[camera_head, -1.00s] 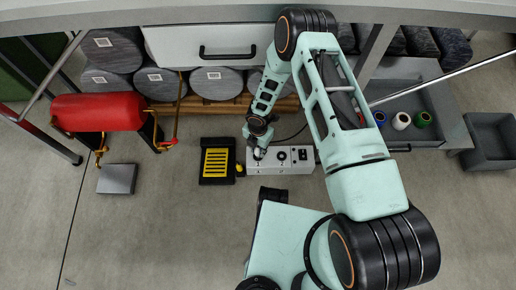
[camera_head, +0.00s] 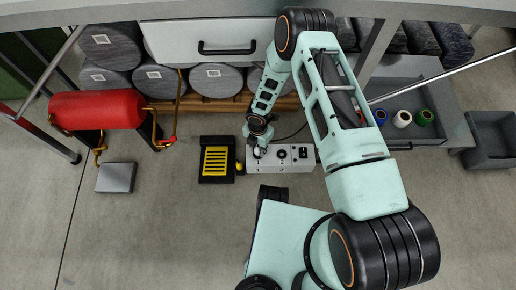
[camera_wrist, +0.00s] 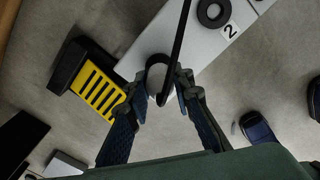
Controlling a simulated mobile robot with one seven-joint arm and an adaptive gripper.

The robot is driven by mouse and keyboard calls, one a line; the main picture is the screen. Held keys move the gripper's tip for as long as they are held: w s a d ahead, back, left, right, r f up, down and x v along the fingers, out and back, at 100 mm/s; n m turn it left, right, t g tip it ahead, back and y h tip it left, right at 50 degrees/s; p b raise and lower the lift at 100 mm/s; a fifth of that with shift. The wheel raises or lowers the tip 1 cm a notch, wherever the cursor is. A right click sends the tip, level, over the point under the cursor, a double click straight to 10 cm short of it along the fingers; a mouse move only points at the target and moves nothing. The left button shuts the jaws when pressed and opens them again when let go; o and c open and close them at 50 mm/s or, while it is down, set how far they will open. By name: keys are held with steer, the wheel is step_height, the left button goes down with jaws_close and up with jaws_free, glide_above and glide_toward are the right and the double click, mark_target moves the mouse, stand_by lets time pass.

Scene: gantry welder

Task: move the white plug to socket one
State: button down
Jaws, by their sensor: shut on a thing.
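The white socket box (camera_head: 281,168) lies on the floor below the drawer. It also shows in the wrist view (camera_wrist: 200,45), with a black ring socket (camera_wrist: 213,13) beside the label "2". My gripper (camera_wrist: 161,84) is shut on the white plug (camera_wrist: 156,77), at the box end away from that ring. A dark curved edge, perhaps socket one's ring, shows around the plug. The fingers hide much of the plug, so I cannot tell whether it is seated. In the head view my gripper (camera_head: 257,148) is over the left end of the box.
A black and yellow pedal (camera_head: 215,160) stands just left of the box; it also shows in the wrist view (camera_wrist: 98,91). A black cable (camera_wrist: 178,45) crosses the wrist view near the fingers. A red tank (camera_head: 97,110) is at left. The floor in front is largely clear.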

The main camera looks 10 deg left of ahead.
steer(key=shift+f+b, duration=0.85)
steer(key=shift+f, duration=0.1)
steer(key=c, duration=1.6)
jaws_free()
steer(key=shift+r, duration=0.1)
step_height(320, 180, up, 12)
